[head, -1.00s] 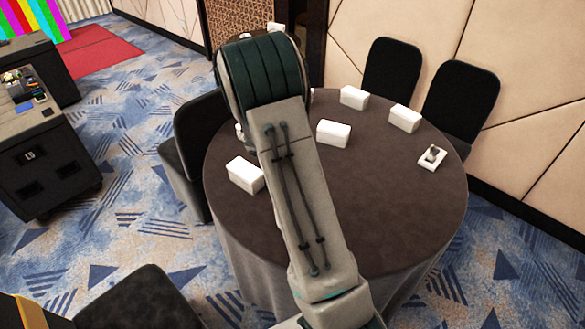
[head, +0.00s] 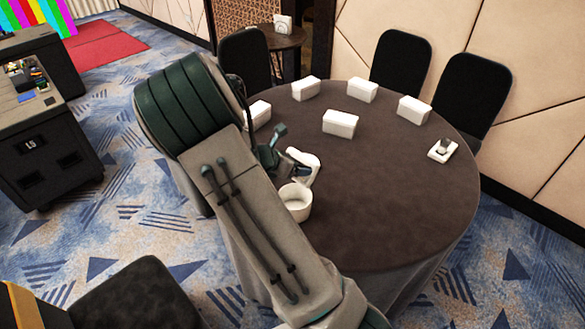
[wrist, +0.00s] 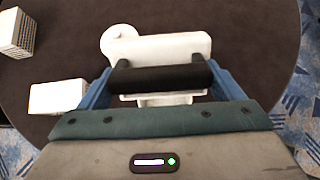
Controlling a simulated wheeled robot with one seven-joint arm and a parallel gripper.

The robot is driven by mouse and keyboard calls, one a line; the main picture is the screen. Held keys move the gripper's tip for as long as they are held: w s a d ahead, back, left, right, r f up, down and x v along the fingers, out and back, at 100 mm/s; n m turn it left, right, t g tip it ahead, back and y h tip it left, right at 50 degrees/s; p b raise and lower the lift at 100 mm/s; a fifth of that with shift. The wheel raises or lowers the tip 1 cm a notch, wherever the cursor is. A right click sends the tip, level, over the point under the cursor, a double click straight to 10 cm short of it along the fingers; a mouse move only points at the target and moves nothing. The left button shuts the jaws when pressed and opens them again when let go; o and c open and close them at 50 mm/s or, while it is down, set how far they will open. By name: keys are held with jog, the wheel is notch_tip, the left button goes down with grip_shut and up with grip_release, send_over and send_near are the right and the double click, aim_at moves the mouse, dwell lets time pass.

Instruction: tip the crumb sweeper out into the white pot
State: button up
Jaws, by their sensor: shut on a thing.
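My gripper (head: 279,157) is over the near left part of the round table. It is shut on the crumb sweeper (head: 304,164), a white piece with a dark handle. In the wrist view the black handle lies between my blue fingers (wrist: 160,78), with the sweeper's white body (wrist: 170,47) beyond it. The white pot (head: 297,204) stands upright near the table's left edge, just below the sweeper in the head view, partly hidden by my arm. In the wrist view a round white shape lies beside the sweeper's left end. The sweeper's contents cannot be seen.
Several white boxes stand on the dark tablecloth (head: 400,200), one at the middle (head: 340,123). A small white tray with a dark item (head: 443,150) is at the right. Black chairs (head: 470,95) stand around the table. The table's front right is clear.

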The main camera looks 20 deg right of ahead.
jog(key=a+f+t+h+b, duration=0.1)
jog(key=f+h+b, duration=0.1)
jog(key=b, duration=0.4)
jog(key=a+f+t+h+b, duration=0.1)
jog(key=f+h+b, duration=0.1)
jog(key=h+b, duration=0.2)
jog(key=s+a+f+t+h+b, duration=0.1)
jog(key=f+t+h+b, duration=0.1)
jog(key=b, duration=0.8)
jog(key=shift+s+a+f+h, duration=0.15)
jog(key=shift+f+h, duration=0.15)
jog(key=shift+h, duration=0.6)
jog(key=h, duration=0.1)
jog(key=h+b, duration=0.1)
jog(key=t+b, duration=0.1)
jog(key=shift+a+f+h, duration=0.25)
jog(key=shift+f+h, duration=0.05)
jog(key=shift+h, duration=0.1)
jog(key=shift+s, duration=0.1)
